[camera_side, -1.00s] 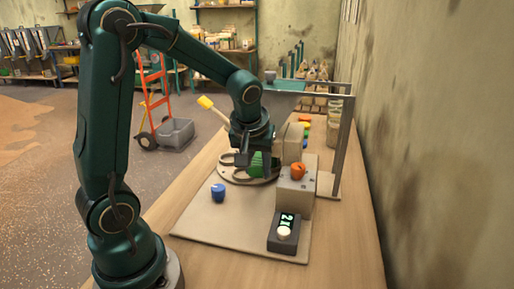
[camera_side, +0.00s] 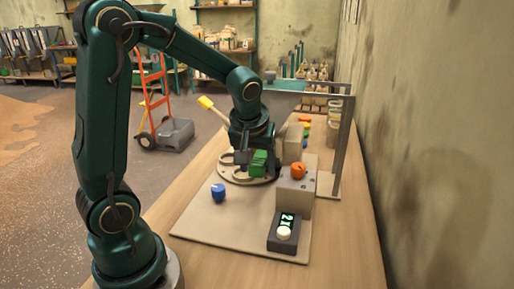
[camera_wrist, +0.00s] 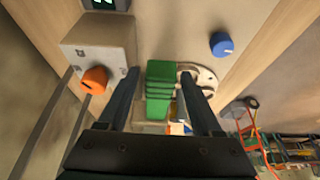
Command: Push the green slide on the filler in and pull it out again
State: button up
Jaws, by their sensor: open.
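The green slide (camera_side: 259,162) is a ribbed block beside the beige filler block, above the round turntable (camera_side: 236,174). It also shows in the wrist view (camera_wrist: 160,85). My gripper (camera_side: 246,160) is low at the slide. In the wrist view my gripper (camera_wrist: 158,78) is open, with one dark finger on each side of the slide. I cannot tell whether a finger touches it. The lower part of the slide and the filler behind it are partly hidden by my gripper.
An orange knob (camera_side: 298,171) sits on a beige box (camera_side: 294,195) to the right. A blue knob (camera_side: 218,192) stands on the board at front left. A display box (camera_side: 284,232) with a white button is at the front. A yellow-tipped lever (camera_side: 206,102) and a metal frame (camera_side: 343,140) stand behind.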

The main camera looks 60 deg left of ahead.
jog(key=shift+v, duration=2.7)
notch_tip(320, 180, up, 6)
jog(key=s+d+f+m+t+h, duration=0.2)
jog(key=s+d+f+m, duration=0.3)
jog(key=s+d+m, duration=0.4)
jog(key=shift+s+d+f+h, duration=0.4)
jog(key=shift+s+d+h, duration=0.25)
jog(key=shift+s, duration=0.45)
